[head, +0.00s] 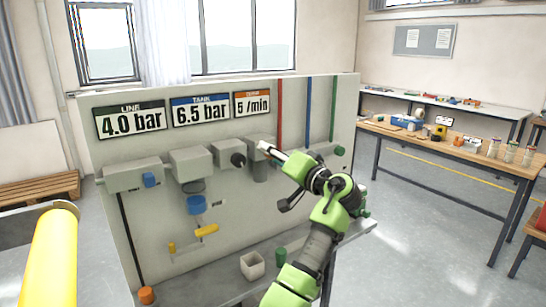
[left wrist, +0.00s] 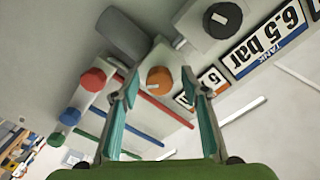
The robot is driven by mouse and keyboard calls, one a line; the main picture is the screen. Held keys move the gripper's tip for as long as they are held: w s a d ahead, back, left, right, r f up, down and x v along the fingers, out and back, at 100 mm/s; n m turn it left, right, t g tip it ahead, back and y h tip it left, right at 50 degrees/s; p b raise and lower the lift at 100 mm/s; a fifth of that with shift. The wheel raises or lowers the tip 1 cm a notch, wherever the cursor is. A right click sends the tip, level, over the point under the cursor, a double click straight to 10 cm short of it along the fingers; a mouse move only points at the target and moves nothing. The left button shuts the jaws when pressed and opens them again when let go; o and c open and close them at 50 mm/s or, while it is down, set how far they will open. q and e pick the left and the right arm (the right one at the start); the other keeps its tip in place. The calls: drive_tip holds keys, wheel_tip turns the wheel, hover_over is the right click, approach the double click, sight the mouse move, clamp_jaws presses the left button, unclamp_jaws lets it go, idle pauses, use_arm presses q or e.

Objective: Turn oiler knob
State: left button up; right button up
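The grey wall panel (head: 120,190) carries several grey units with knobs. In the left wrist view an orange knob (left wrist: 159,80), seemingly the oiler knob, sits on a grey unit between my fingers as seen from the camera. My left gripper (left wrist: 160,90) is open, its teal-padded fingers spread to either side of that knob, with no visible contact. In the head view the left gripper (head: 267,150) points at the panel under the orange-labelled "5 /min" display (head: 252,103); it hides the knob there.
A black knob (head: 238,160) is close to the left of the gripper. Red (head: 280,110), blue (head: 308,108) and green (head: 333,108) pipes run down the panel. A workbench (head: 440,140) is at right.

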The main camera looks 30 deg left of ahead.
use_arm(q)
drive_tip(key=v, duration=1.2)
drive_tip(key=shift+f, duration=0.1)
